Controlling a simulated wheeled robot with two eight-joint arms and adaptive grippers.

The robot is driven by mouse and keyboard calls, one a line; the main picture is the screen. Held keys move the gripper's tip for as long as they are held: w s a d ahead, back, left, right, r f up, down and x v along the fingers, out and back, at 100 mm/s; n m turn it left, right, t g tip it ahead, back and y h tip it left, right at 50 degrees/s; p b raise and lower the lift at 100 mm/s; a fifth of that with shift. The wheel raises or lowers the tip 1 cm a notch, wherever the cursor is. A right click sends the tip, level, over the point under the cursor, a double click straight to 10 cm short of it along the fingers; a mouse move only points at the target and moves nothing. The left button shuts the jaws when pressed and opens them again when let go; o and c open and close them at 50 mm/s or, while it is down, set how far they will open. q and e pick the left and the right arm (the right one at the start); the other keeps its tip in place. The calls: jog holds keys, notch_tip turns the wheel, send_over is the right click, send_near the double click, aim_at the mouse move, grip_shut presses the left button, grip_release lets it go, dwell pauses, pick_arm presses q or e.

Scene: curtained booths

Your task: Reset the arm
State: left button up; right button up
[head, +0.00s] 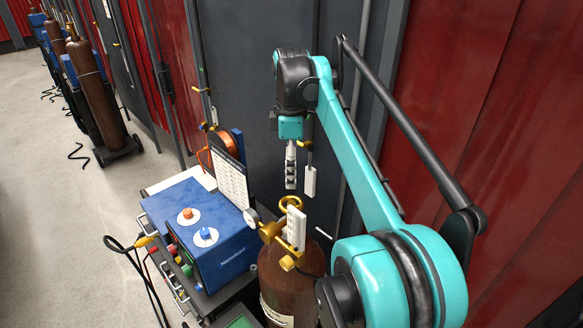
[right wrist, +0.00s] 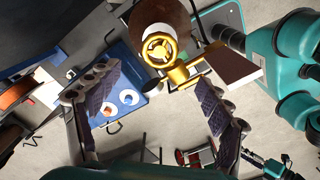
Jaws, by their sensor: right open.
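My right arm, teal with dark joints, reaches up from the lower right in the head view and bends down. Its right gripper (head: 291,187) points down above the gold valve (head: 292,202) of a brown gas cylinder (head: 283,268). In the right wrist view the gripper (right wrist: 160,76) is open and empty, its dark-padded fingers wide apart. The gold handwheel (right wrist: 158,47) shows between and beyond the fingertips, apart from them. A small teal and black part (right wrist: 268,166) at the lower right may be my left gripper; its fingers are too small to tell.
A blue welding unit (head: 208,232) with orange and blue knobs stands on a cart left of the cylinder, with a white card (head: 229,178) upright on it. A grey panel (head: 255,60) and red curtains (head: 480,100) stand behind the arm. Grey floor (head: 60,230) is open on the left.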

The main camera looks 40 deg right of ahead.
dwell(0.3)
jog(key=s+a+f+m+t, duration=0.4)
jog(key=s+a+f+m, duration=0.1)
jog(key=a+f, duration=0.55)
jog(key=s+a+f+m+t, duration=0.3)
jog(key=s+a+f+m, duration=0.25)
jog(key=a+f, duration=0.5)
notch_tip(320, 180, down, 28)
jog(key=b, duration=2.9)
jog(key=shift+f+b, duration=0.25)
jog(key=shift+b, duration=0.05)
